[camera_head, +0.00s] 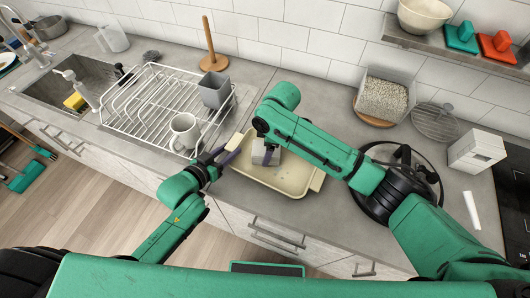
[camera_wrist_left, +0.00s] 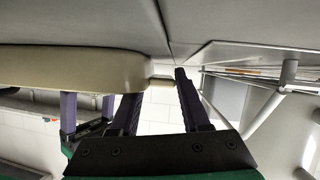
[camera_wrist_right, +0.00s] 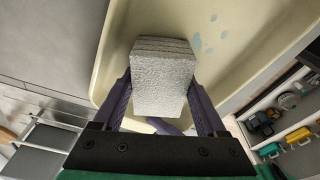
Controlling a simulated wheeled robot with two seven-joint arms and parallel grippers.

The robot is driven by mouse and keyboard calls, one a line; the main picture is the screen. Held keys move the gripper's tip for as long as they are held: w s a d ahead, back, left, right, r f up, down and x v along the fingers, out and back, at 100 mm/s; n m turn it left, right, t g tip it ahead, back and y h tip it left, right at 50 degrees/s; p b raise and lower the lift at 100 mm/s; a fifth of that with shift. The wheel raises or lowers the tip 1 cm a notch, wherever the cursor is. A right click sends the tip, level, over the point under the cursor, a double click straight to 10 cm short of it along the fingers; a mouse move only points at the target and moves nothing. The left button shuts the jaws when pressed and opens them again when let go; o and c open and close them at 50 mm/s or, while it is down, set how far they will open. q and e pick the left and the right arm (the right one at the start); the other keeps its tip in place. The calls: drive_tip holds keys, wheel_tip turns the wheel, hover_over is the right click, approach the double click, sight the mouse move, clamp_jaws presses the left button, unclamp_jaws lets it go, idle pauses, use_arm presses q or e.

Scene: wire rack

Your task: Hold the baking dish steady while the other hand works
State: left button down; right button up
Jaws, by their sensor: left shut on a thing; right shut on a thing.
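A beige baking dish (camera_head: 290,182) lies on the counter's front part, right of the rack. It also shows in the left wrist view (camera_wrist_left: 75,70). My left gripper (camera_head: 230,157) is shut on the dish's left end, with the handle between its fingers in the left wrist view (camera_wrist_left: 160,83). My right gripper (camera_wrist_right: 160,95) is shut on a grey rough block, like a sponge (camera_wrist_right: 162,72), inside the dish. Pale blue spots (camera_wrist_right: 204,40) show on the dish's inner floor. In the head view my right arm partly covers the dish and block.
A wire rack (camera_head: 140,108) with a white mug (camera_head: 184,132) and a grey cup (camera_head: 214,91) stands left of the dish. A dark round pan or lid (camera_head: 424,178) lies right, partly behind my right arm. A wooden holder (camera_head: 209,48) stands behind.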

drive_tip(key=shift+s+a, duration=0.3)
drive_tip(key=shift+s, duration=0.35)
drive_tip(key=shift+s+a, duration=0.25)
drive_tip(key=shift+s, duration=0.35)
drive_tip(key=shift+w, duration=0.1)
drive_tip(key=shift+w+d, duration=0.3)
drive_tip(key=shift+w, duration=0.3)
drive_tip(key=shift+w+d, duration=0.25)
drive_tip(key=shift+w, duration=0.35)
drive_tip(key=shift+s, duration=0.1)
drive_tip(key=shift+s+a, duration=0.3)
drive_tip(key=shift+s, duration=0.3)
drive_tip(key=shift+s+a, duration=0.25)
drive_tip(key=shift+s, duration=0.3)
